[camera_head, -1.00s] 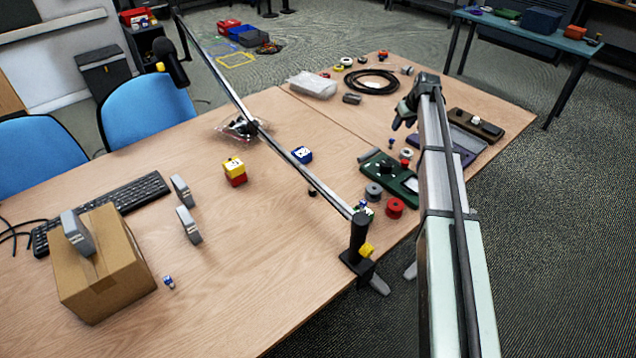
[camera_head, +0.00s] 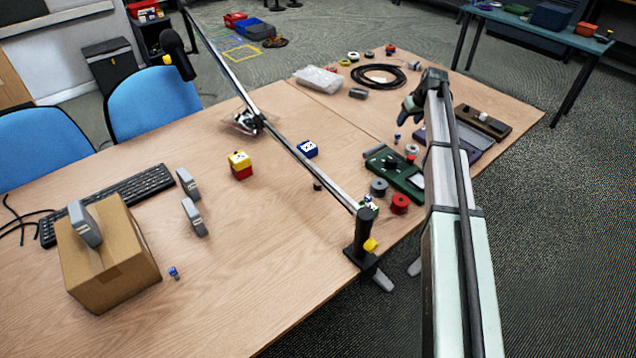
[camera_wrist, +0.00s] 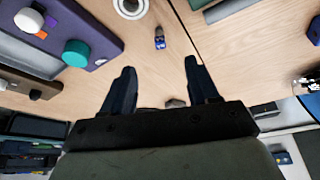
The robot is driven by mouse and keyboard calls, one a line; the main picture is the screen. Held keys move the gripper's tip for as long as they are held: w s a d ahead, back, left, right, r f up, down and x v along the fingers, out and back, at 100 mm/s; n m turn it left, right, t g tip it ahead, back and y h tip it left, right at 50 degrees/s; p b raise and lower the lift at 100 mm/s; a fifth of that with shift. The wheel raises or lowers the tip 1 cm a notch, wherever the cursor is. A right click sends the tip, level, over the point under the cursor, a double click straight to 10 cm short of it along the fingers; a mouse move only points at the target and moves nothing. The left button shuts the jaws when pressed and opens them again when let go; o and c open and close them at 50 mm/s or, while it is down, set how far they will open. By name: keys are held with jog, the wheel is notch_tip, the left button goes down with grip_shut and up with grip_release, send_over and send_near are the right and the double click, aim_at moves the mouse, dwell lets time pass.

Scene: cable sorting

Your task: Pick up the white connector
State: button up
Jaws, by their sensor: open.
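My gripper (camera_head: 408,110) hangs over the right part of the table. In the wrist view its two fingers (camera_wrist: 160,78) are spread apart with nothing between them. A small white piece (camera_head: 483,117) sits on the brown tray at the right; it may be the white connector.
A purple tray (camera_wrist: 108,52) stands left in the wrist view, with a brown tray (camera_wrist: 38,88) beside it. A coiled black cable (camera_head: 379,75) lies behind. A long bar (camera_head: 300,157) crosses the table.

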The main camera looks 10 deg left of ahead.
jog(key=shift+a, duration=0.1)
jog(key=a+n, duration=0.1)
jog(key=a, duration=1)
jog(key=r+n+g+y, duration=0.15)
jog(key=n+g, duration=0.35)
jog(key=n, duration=0.9)
send_over(316, 181)
jog(key=w+d, duration=0.2)
jog(key=d, duration=0.2)
jog(key=x, duration=1.3)
jog(key=shift+a+f, duration=0.2)
jog(key=shift+f, duration=0.05)
jog(key=shift+c, duration=0.2)
